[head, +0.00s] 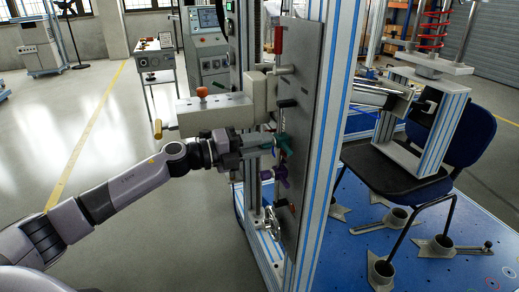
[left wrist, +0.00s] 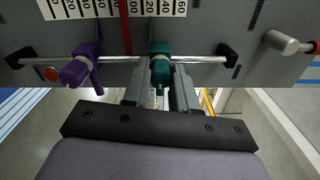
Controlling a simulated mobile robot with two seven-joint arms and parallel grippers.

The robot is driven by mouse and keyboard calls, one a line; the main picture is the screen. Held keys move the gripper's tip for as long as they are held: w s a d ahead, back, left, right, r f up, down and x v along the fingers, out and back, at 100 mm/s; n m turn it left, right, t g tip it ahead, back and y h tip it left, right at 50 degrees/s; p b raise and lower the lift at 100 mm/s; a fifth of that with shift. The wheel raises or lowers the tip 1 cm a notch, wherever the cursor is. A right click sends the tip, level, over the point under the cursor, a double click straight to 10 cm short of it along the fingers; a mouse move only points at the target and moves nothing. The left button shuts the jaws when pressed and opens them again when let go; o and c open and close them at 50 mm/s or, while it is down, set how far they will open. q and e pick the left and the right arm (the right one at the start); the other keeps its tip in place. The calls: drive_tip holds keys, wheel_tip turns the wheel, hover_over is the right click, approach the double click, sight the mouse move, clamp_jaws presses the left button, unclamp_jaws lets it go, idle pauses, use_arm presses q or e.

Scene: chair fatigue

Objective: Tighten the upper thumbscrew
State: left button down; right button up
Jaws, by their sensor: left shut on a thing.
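The upper thumbscrew is teal (head: 283,142) and sits on a thin rod on the grey upright plate in the head view. It also shows in the left wrist view (left wrist: 160,62). A purple thumbscrew (head: 281,174) sits below it on the same rod; in the left wrist view it is at the left (left wrist: 80,66). My left gripper (head: 271,142) reaches in from the left and is shut on the teal thumbscrew. In the left wrist view its two fingers (left wrist: 161,82) stand on either side of the teal part and hide some of it. My right gripper is not in view.
A grey box with an orange knob (head: 202,92) sits just above my left wrist. The plate (head: 301,80) is fixed to an aluminium frame post (head: 336,110). A white scale with a red pointer (left wrist: 125,25) lies beside the rod. A blue chair (head: 470,135) stands at the right.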

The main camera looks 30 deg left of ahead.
sight(261, 146)
use_arm(q)
drive_tip(key=shift+f+m+b, duration=0.1)
drive_tip(key=shift+m+b, duration=1.55)
drive_tip(key=shift+m, duration=1.35)
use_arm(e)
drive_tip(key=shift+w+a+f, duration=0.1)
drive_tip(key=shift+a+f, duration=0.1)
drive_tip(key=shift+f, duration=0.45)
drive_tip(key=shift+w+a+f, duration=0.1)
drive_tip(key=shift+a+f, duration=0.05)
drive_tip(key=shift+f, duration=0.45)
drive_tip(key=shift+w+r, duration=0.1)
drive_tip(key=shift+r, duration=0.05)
use_arm(q)
drive_tip(key=c, duration=0.9)
unclamp_jaws()
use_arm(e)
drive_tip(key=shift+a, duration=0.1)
use_arm(q)
drive_tip(key=b+v, duration=0.1)
drive_tip(key=v, duration=0.4)
drive_tip(key=shift+s+a+f+b, duration=0.1)
drive_tip(key=shift+s+a+b, duration=0.1)
drive_tip(key=shift+b, duration=0.15)
drive_tip(key=shift+v, duration=0.85)
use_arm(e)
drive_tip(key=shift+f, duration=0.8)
